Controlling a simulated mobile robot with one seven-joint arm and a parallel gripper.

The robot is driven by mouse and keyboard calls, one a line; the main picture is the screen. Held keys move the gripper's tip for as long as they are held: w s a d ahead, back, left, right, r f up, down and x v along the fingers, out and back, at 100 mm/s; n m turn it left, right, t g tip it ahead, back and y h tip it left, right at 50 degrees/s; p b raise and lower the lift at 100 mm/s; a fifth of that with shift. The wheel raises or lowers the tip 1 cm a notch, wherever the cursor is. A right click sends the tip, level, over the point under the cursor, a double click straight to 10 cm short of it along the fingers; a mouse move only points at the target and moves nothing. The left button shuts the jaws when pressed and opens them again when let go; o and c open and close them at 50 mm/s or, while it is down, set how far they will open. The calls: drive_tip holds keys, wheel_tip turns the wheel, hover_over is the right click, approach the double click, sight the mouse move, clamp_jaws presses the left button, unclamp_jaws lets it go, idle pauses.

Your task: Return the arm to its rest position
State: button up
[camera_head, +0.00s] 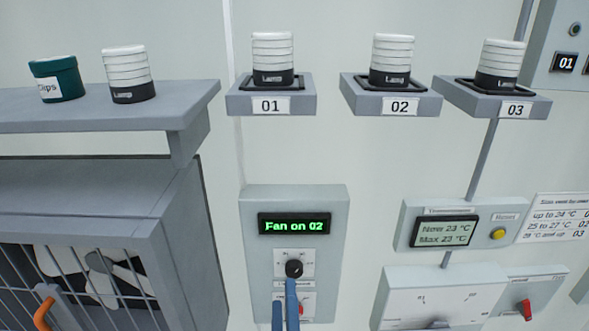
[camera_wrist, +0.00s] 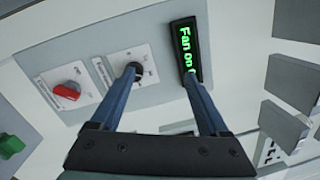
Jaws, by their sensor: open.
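My gripper (camera_head: 285,294) has two blue fingers and is in front of the lower part of the fan control panel (camera_head: 337,250). In the wrist view my gripper (camera_wrist: 162,77) is open with nothing between its fingers. One fingertip overlaps the black knob (camera_wrist: 135,68); I cannot tell whether it touches. The black knob (camera_head: 294,268) also shows in the head view, just above a fingertip. The green display (camera_head: 294,224) reads "Fan on 02". A red switch (camera_wrist: 67,91) sits beside the knob on the panel in the wrist view.
A shelf (camera_head: 110,112) with a green clips tub (camera_head: 66,80) and a lamp canister (camera_head: 128,75) juts out upper left. Holders 01 (camera_head: 235,103), 02 (camera_head: 370,104) and 03 (camera_head: 460,97) each carry a canister. A caged fan (camera_head: 100,262) stands lower left.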

wheel_tip(320, 180, up, 19)
drive_tip(key=a+n+t+y+b, duration=0.3)
drive_tip(key=n+t+b, duration=0.15)
drive_tip(key=n, duration=0.55)
drive_tip(key=s+d+r+n+t+h+b, duration=0.2)
drive_tip(key=s+r+n, duration=0.3)
drive_tip(key=r, duration=0.4)
drive_tip(key=s+d+r+n+t+h+b, duration=0.1)
drive_tip(key=s+d+r+n+h+b, duration=0.1)
drive_tip(key=s+r+n, duration=0.4)
wheel_tip(320, 180, up, 4)
drive_tip(key=shift+s+d+f+t+b, duration=0.25)
drive_tip(key=shift+s+d+t+b, duration=0.15)
drive_tip(key=shift+s+b, duration=0.85)
